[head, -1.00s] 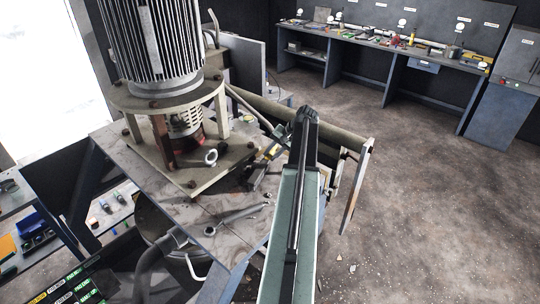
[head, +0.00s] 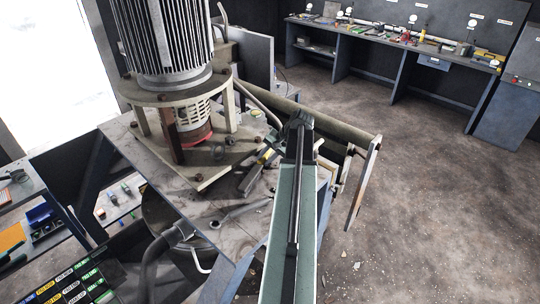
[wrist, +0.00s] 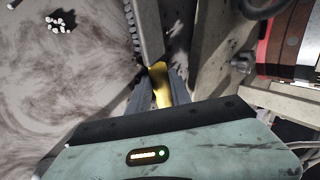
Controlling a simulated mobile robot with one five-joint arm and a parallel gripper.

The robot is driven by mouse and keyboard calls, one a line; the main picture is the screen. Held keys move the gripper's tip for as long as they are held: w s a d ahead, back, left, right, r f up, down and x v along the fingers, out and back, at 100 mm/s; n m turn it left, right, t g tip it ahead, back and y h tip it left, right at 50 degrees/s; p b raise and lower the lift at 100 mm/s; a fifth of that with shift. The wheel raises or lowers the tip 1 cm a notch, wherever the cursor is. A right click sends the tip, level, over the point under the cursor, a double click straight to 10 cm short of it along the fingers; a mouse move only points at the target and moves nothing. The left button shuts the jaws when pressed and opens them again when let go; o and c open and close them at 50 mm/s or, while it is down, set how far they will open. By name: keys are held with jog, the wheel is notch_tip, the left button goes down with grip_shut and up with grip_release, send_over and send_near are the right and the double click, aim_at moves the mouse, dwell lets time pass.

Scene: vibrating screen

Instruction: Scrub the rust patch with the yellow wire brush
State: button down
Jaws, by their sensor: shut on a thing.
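My gripper (wrist: 163,88) is shut on the yellow handle of the wire brush (wrist: 160,84). In the wrist view the brush points away from the jaws. Its long grey head seems to run up to the top edge, with a row of dark bristles on its left side. In the head view the yellow of the brush (head: 265,157) shows beside my arm, close to the machine's base plate; my jaws are mostly hidden there. I cannot tell whether the bristles touch a surface.
The motor (head: 162,35) stands on a flanged mount to the left, with a rust-brown post (head: 170,140) below it. A grey wrench (head: 242,212) lies on the machine's deck. A workbench (head: 375,38) with tools stands at the back. The floor at right is open.

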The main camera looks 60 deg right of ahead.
aim_at(257, 164)
jog(key=shift+w+a, duration=0.2)
jog(key=shift+a, duration=1.5)
jog(key=shift+d, duration=0.1)
jog(key=shift+r, duration=0.1)
notch_tip(257, 164, up, 5)
jog(key=p, duration=0.5)
jog(key=shift+r, duration=0.1)
jog(key=shift+f, duration=0.2)
jog(key=shift+s, duration=0.1)
